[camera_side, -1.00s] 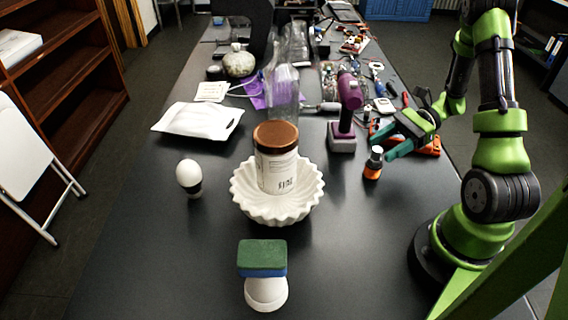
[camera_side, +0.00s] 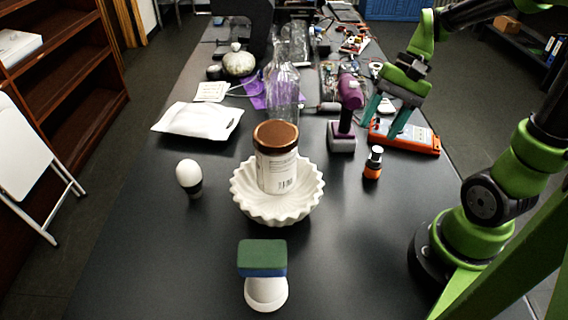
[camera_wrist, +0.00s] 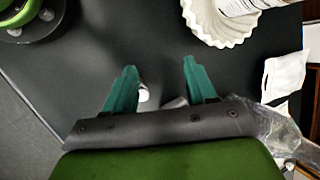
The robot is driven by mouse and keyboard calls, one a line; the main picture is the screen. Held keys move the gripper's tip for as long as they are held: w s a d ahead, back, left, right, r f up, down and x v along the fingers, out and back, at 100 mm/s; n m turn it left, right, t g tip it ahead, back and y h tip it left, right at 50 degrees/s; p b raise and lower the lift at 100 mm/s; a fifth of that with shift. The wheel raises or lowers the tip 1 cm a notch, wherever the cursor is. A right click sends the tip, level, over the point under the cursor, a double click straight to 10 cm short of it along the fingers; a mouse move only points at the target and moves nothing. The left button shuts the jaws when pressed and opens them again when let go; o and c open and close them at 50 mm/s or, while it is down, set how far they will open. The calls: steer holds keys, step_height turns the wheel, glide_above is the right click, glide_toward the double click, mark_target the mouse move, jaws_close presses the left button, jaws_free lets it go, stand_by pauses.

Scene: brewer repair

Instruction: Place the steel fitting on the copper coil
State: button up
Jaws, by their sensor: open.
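I cannot make out a steel fitting or a copper coil in either view. My gripper (camera_side: 379,128) is open in the side view, with its teal fingers pointing down above the orange tool case (camera_side: 425,142), right of the purple drill (camera_side: 349,92). A small orange and black bottle (camera_side: 373,163) stands upright on the table, nearer the camera than the fingers and apart from them. In the wrist view the gripper (camera_wrist: 160,66) is open, with bare dark table between the tips. A small pale object (camera_wrist: 143,93) shows beside the left finger; I cannot tell what it is.
A white fluted bowl (camera_side: 276,207) holds a brown-lidded jar (camera_side: 277,160) mid-table. Clutter fills the back.

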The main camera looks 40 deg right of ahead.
steer(key=a+r+n+t+h, duration=0.3)
steer(key=a+r+n+t, duration=0.3)
steer(key=a+r+n, duration=0.1)
steer(key=shift+s+a, duration=0.45)
steer(key=shift+a, duration=0.3)
stand_by(0.5)
